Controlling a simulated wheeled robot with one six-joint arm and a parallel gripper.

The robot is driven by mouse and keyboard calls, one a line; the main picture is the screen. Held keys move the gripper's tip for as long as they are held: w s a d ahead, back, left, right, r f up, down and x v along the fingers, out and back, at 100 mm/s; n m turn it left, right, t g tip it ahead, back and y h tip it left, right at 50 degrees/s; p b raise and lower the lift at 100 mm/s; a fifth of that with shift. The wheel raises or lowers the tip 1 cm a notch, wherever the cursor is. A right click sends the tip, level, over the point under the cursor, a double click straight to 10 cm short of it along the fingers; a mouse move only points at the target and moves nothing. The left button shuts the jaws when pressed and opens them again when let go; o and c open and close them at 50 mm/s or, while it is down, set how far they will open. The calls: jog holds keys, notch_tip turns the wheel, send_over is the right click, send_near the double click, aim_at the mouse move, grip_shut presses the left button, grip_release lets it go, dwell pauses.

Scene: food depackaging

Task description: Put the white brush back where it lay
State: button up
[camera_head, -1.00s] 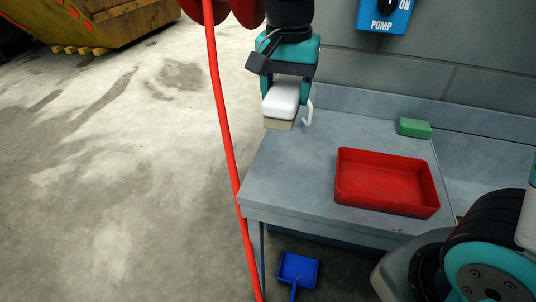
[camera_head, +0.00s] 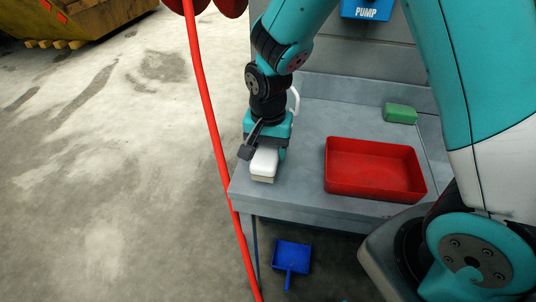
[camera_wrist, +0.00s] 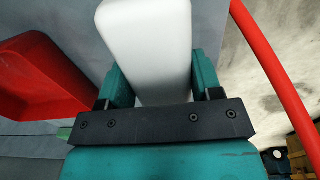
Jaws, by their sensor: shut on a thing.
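The white brush (camera_head: 264,161) has a white block body with a beige bristle side facing down. My gripper (camera_head: 267,150) is shut on it at the left front part of the grey table (camera_head: 298,188). In the wrist view the white brush (camera_wrist: 150,45) sits between the two teal fingers of my gripper (camera_wrist: 160,85). The bristles are at or just above the table top; I cannot tell whether they touch it.
A red tray (camera_head: 375,190) stands on the table to the right of the brush, and a green block (camera_head: 400,113) lies behind it. A white hook-like handle (camera_head: 294,101) shows behind my wrist. A red hose (camera_head: 212,125) hangs past the table's left edge. A blue dustpan (camera_head: 291,256) lies below.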

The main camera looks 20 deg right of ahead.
aim_at(268, 146)
jog(key=shift+f, duration=1.3)
jog(key=shift+f, duration=0.1)
jog(key=o, duration=0.9)
notch_tip(268, 146, up, 12)
jog(key=shift+f+b, duration=0.2)
jog(key=shift+b, duration=0.4)
jog(key=s+a+r+n+y, duration=0.2)
jog(key=s+r+n, duration=0.2)
jog(key=s+n, duration=0.3)
jog(key=s+a+r+n+y, duration=0.2)
jog(key=s+r+n, duration=0.2)
jog(key=s+n, duration=0.3)
jog(key=s, duration=0.4)
jog(key=shift+s+a+r, duration=0.15)
jog(key=shift+s+a, duration=0.05)
jog(key=shift+a, duration=0.05)
